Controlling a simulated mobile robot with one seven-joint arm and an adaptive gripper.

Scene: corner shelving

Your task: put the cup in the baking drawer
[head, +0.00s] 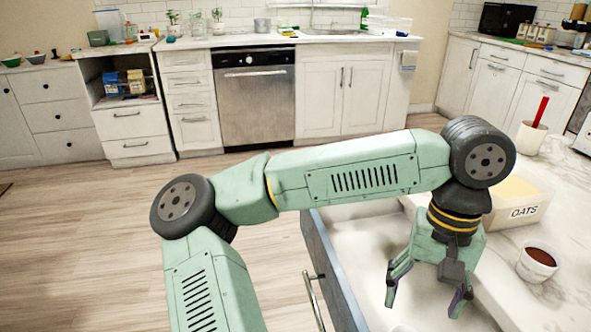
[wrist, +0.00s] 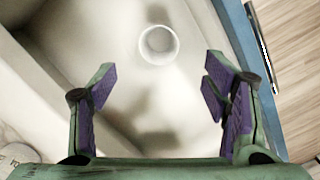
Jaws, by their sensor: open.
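The baking drawer (head: 348,242) is pulled out, with a blue-grey front and a pale interior. My gripper (head: 425,297) hangs over it, fingers pointing down, spread apart and empty. In the wrist view, a small round white cup (wrist: 158,45) is inside the drawer, seen from above. It lies beyond my open fingertips (wrist: 158,88), centred between them and apart from both. In the head view I cannot make out this cup; the gripper or drawer wall may hide it. The drawer's blue edge (wrist: 245,45) runs along the right of the wrist view.
On the marble counter at right stand a white cup of brown contents (head: 538,262), an oats box (head: 518,205) and a white container with a red handle (head: 532,132). A dishwasher (head: 254,98) and cabinets line the back. The wooden floor at left is clear.

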